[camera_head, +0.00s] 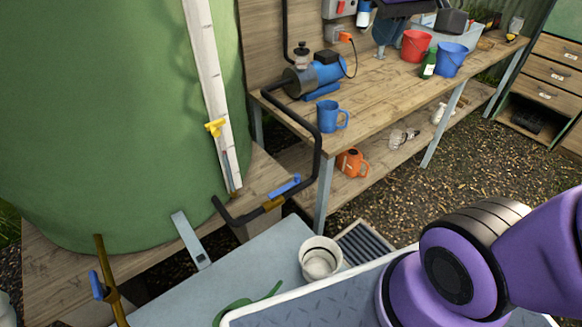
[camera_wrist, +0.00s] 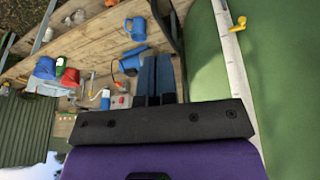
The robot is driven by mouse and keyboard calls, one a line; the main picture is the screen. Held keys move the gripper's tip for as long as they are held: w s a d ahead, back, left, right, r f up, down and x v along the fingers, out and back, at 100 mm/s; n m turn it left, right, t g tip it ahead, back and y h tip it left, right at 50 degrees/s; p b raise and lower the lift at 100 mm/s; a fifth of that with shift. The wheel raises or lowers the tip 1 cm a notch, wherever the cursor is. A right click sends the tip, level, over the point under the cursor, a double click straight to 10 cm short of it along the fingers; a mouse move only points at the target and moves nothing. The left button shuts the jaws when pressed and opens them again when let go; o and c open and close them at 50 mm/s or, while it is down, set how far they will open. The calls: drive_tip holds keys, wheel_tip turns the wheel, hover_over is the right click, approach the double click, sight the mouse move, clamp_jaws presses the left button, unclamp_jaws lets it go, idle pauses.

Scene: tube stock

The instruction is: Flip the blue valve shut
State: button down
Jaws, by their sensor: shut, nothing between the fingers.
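A brass valve with a blue lever (camera_head: 284,187) sits on the black pipe low beside the green tank. Its lever looks roughly in line with the pipe. A second blue handle (camera_head: 97,286) is on an upright brass pipe at the lower left, in front of the tank. My gripper (camera_wrist: 156,62) shows in the wrist view with its two dark fingers together and nothing between them. It is out of sight in the head view, where only my purple arm shows at the lower right. I cannot make out either blue handle in the wrist view.
The green tank (camera_head: 110,110) carries a white gauge strip with a yellow pointer (camera_head: 215,127). The workbench (camera_head: 375,100) holds a blue pump (camera_head: 327,68), a blue mug (camera_head: 328,117) and buckets. A white cup (camera_head: 320,258) stands near my arm. Gravel floor lies open at right.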

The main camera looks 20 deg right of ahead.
drive_tip(key=w+a+f+n+g, duration=0.1)
drive_tip(key=w+f, duration=0.4)
drive_tip(key=w, duration=0.4)
drive_tip(key=w+a+f+n+g, duration=0.15)
drive_tip(key=w+f, duration=0.25)
drive_tip(key=w, duration=0.4)
drive_tip(key=w+a+f+g, duration=0.1)
drive_tip(key=w+f+g, duration=0.1)
drive_tip(key=w+f, duration=0.5)
drive_tip(key=w+a+f+g, duration=0.1)
drive_tip(key=w+f, duration=0.3)
drive_tip(key=f, duration=0.6)
drive_tip(key=w+a+f+n+g+h, duration=0.1)
drive_tip(key=w+f, duration=0.3)
drive_tip(key=f, duration=0.6)
drive_tip(key=w+a+f+n+g, duration=0.1)
drive_tip(key=w+f, duration=0.3)
drive_tip(key=f, duration=0.6)
drive_tip(key=shift+a+h, duration=0.4)
drive_tip(key=shift+a, duration=0.5)
